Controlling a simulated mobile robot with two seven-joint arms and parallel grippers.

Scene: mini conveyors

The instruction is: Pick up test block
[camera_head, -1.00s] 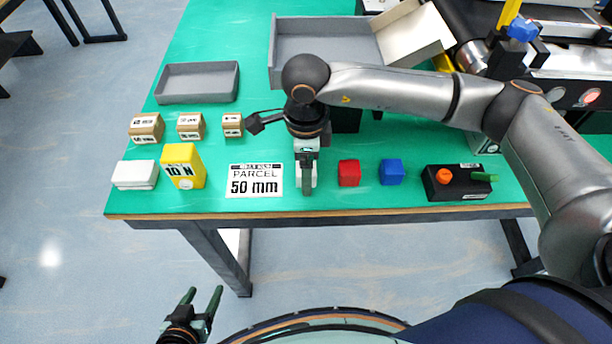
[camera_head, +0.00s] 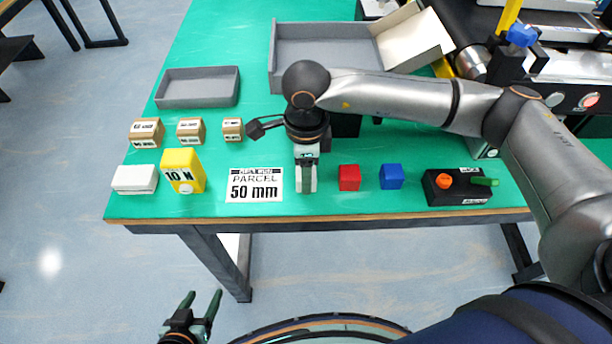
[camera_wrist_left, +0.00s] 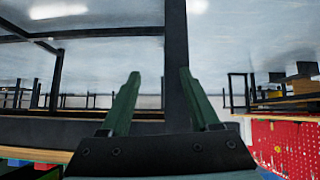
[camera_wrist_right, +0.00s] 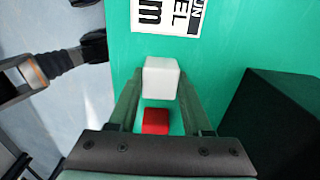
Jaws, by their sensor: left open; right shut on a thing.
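A small white block (camera_wrist_right: 161,78) sits between the fingers of my right gripper (camera_wrist_right: 160,88), which is shut on it. In the head view my right gripper (camera_head: 306,182) points down at the green table near its front edge, just right of the "PARCEL 50 mm" card, and its fingers hide most of the block. I cannot tell whether the block still touches the table. My left gripper (camera_head: 200,302) is open and empty in front of the table, below its edge. Its spread fingers also show in the left wrist view (camera_wrist_left: 157,80).
Right of my right gripper are a red cube (camera_head: 349,178), a blue cube (camera_head: 391,176) and a black control box (camera_head: 457,196). To its left are the card (camera_head: 254,186), a yellow 10 N block (camera_head: 183,170), a white box (camera_head: 134,189) and small cartons (camera_head: 191,131). Grey trays (camera_head: 197,102) stand behind.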

